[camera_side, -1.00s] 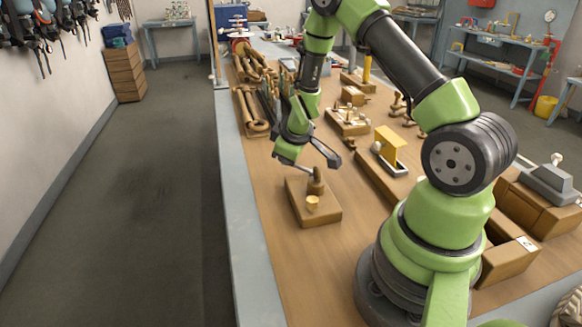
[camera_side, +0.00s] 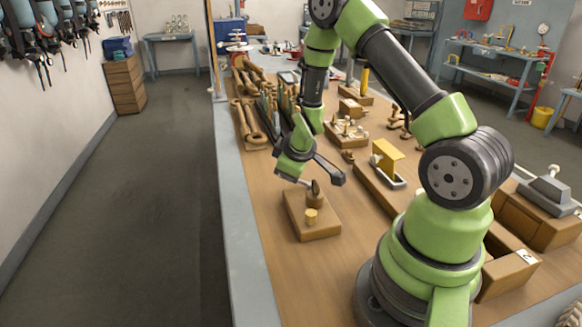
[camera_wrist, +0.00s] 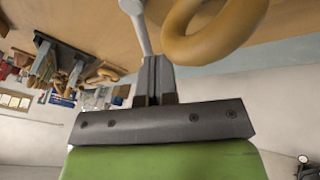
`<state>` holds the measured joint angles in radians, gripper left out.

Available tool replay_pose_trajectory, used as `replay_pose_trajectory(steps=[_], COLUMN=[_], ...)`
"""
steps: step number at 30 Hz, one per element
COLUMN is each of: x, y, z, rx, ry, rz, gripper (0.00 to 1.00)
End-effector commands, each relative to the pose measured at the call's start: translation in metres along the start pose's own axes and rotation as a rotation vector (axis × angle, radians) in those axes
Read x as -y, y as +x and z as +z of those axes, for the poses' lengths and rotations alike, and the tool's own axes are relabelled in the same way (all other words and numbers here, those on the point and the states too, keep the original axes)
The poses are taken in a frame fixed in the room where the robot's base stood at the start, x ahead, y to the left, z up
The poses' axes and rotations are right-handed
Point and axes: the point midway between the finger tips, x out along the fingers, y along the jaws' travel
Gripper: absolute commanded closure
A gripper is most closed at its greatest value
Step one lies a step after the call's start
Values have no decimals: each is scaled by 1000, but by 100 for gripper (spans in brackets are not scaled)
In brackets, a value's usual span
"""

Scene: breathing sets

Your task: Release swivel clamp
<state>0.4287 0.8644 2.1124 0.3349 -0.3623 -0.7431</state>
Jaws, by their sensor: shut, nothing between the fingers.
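The swivel clamp (camera_side: 314,203) stands on a wooden block (camera_side: 328,226) in the side view. It has an upright brown post with a dark piece on top and a small yellowish round stub in front. A light grey rod runs from beside the post top up toward my wrist.
A yellow bracket (camera_side: 385,156) stands right of my gripper. Several wooden and metal fixtures fill the bench behind. A wooden ring (camera_wrist: 176,32) is close to the fingers in the wrist view. The bench (camera_side: 268,255) is bare around the block's front and left.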

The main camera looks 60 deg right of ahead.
Motion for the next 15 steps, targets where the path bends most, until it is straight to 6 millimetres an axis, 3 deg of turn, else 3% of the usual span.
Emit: replay_pose_trajectory(steps=[5,15], x=[0,0], y=[-19,-78], z=[-1,-1], rx=[-3,-4], ry=[-1,2], rz=[2,2], gripper=[100,100])
